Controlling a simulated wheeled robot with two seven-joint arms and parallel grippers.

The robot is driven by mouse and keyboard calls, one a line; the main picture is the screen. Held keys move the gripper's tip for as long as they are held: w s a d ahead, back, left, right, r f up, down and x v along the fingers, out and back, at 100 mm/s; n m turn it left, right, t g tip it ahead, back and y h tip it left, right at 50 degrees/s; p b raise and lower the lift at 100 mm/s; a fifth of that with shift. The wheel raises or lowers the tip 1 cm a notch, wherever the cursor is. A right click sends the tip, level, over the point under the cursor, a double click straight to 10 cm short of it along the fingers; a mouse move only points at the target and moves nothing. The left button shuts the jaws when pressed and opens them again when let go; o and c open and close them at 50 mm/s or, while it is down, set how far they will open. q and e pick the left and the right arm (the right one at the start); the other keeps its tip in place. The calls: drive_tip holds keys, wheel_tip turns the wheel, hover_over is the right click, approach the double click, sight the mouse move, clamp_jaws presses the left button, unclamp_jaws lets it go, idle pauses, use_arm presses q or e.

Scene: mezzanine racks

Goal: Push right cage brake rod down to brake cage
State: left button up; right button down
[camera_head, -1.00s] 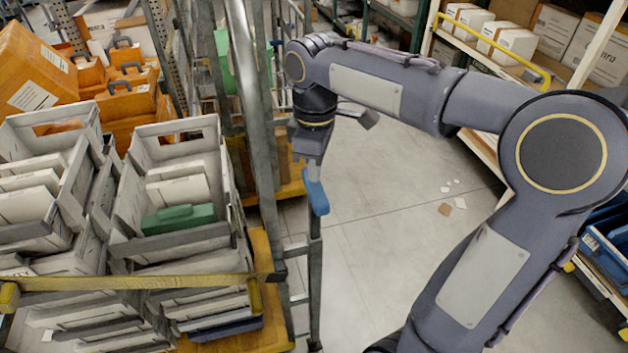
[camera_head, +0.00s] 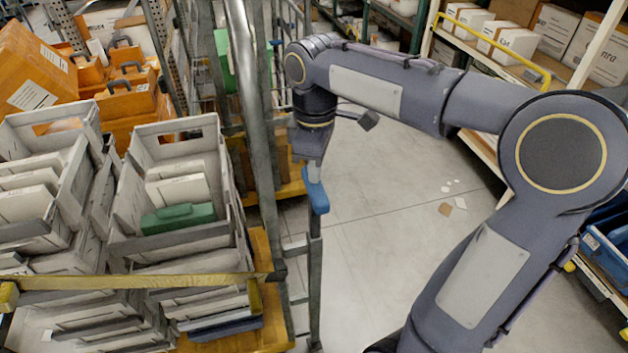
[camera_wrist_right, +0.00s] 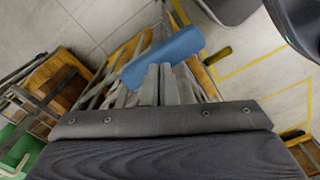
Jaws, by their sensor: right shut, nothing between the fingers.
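The right cage, a metal-framed trolley with an orange-yellow base (camera_head: 268,310), stands left of centre in the head view, loaded with grey crates. Its brake rod has a blue grip (camera_head: 317,197) at the cage's right-hand upright, and the grip also shows in the wrist view (camera_wrist_right: 162,58). My right gripper (camera_head: 314,173) points down from above at the blue grip. In the wrist view its two fingers (camera_wrist_right: 158,78) are together, with nothing between them, and their tips meet the grip's edge. Whether they press on it I cannot tell. My left gripper is out of view.
Grey crates (camera_head: 172,245) with white boxes and a green item fill the cage, behind a yellow bar (camera_head: 140,282). Orange cases (camera_head: 125,95) stand at the back left. A shelf with white boxes (camera_head: 510,42) is at the right. The floor between is mostly clear.

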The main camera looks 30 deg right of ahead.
sight(315, 193)
drive_tip(key=shift+f+b, duration=2.1)
drive_tip(key=shift+f, duration=1.25)
wheel_tip(315, 193, up, 8)
drive_tip(key=p, duration=0.7)
drive_tip(key=shift+f, duration=0.2)
drive_tip(key=shift+f, duration=0.1)
drive_tip(key=shift+s, duration=0.1)
drive_tip(key=s+a+f+m+t+y, duration=0.2)
drive_tip(key=s+m, duration=0.3)
drive_tip(key=s, duration=0.3)
drive_tip(key=s+a+f+m+t+y, duration=0.1)
drive_tip(key=s+a+f+m+t, duration=0.1)
drive_tip(key=s+m, duration=0.4)
drive_tip(key=s+f+t, duration=0.1)
drive_tip(key=s, duration=0.1)
drive_tip(key=shift+s+t+y, duration=0.3)
drive_tip(key=shift+s+y, duration=0.1)
drive_tip(key=shift+a, duration=0.1)
